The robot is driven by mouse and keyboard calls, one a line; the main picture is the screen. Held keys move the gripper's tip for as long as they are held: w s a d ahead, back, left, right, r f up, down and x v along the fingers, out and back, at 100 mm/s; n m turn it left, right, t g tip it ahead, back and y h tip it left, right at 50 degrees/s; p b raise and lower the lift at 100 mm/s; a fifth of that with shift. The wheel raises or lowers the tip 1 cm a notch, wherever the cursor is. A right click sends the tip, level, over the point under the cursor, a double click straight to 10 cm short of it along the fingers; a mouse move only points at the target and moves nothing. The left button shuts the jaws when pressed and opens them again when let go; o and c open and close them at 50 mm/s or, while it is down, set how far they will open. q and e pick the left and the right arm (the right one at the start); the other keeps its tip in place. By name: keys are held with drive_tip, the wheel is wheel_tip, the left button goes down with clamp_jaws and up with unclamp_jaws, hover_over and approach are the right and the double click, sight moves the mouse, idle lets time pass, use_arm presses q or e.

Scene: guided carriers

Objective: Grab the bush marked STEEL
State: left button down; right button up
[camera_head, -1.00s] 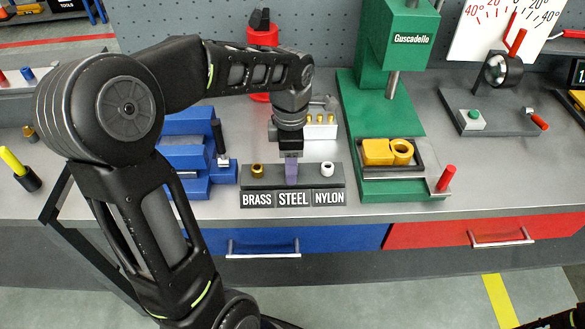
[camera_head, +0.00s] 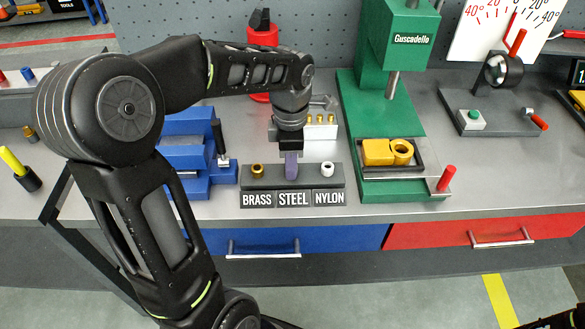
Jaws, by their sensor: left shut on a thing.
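The dark rack (camera_head: 311,174) stands on the grey bench with labels BRASS, STEEL (camera_head: 293,199) and NYLON along its front. My left gripper (camera_head: 291,174) points down over the STEEL place in the middle. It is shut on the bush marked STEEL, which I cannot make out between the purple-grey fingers. The brass bush (camera_head: 257,170) sits at the left of the rack and the white nylon bush (camera_head: 327,169) at the right. My right gripper is not in view.
A green press (camera_head: 391,183) with a yellow block and ring stands just right of the rack. A blue stepped block (camera_head: 186,150) with a black handle stands left. A white holder (camera_head: 322,130) with brass-coloured pieces is behind. The bench strip before the labels is clear.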

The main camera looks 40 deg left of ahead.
use_arm(q)
wheel_tip(320, 180, up, 10)
idle(0.6)
